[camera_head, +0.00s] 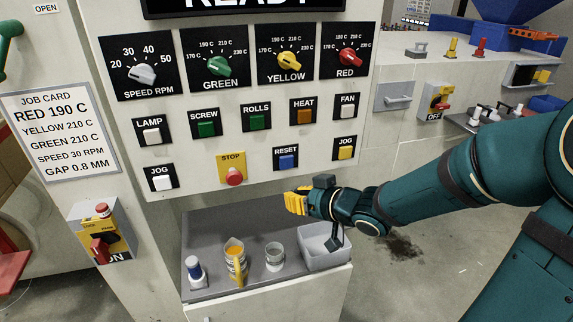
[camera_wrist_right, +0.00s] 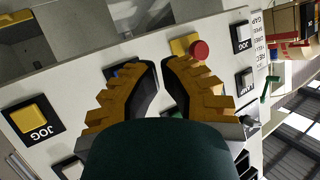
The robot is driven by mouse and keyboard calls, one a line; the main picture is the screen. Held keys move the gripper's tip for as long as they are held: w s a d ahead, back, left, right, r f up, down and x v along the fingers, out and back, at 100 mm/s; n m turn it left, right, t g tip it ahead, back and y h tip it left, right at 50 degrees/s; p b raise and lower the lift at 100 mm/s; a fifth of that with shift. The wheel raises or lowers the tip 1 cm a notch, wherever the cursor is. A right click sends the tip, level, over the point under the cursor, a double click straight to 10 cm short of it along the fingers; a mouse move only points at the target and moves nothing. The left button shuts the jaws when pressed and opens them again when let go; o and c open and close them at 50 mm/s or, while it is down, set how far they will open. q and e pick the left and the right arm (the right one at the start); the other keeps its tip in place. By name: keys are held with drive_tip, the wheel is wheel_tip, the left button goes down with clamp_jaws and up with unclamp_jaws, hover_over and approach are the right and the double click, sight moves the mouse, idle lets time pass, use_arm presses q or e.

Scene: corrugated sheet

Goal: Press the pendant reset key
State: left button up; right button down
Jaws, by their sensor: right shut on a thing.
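The blue RESET key (camera_head: 287,161) sits in the bottom row of the light control panel (camera_head: 262,182), between the red STOP button (camera_head: 234,176) and the yellow JOG key (camera_head: 346,152). My right gripper (camera_head: 288,201) shows its yellow fingers just below the RESET key in the head view. In the right wrist view my right gripper (camera_wrist_right: 161,64) has its fingertips close together, facing the panel. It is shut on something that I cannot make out. A blue patch of the RESET key (camera_wrist_right: 124,71) shows partly hidden behind one finger. I cannot tell whether the gripper touches the panel. My left gripper is not in view.
White LAMP (camera_head: 152,136), green SCREW and ROLLS, orange HEAT and white FAN keys line the row above.

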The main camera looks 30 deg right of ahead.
sight(287, 163)
drive_tip(key=shift+w, duration=0.1)
drive_tip(key=w+d, duration=0.2)
drive_tip(key=w, duration=0.6)
drive_tip(key=shift+w+p, duration=0.2)
drive_tip(key=shift+p, duration=0.1)
drive_tip(key=shift+w, duration=0.1)
idle(1.4)
drive_tip(key=shift+w+d+p, duration=0.1)
drive_tip(key=shift+w+p, duration=0.2)
drive_tip(key=shift+w+d, duration=0.1)
drive_tip(key=shift+w, duration=0.3)
idle(0.7)
idle(0.3)
drive_tip(key=shift+s+a, duration=0.2)
drive_tip(key=shift+s, duration=0.6)
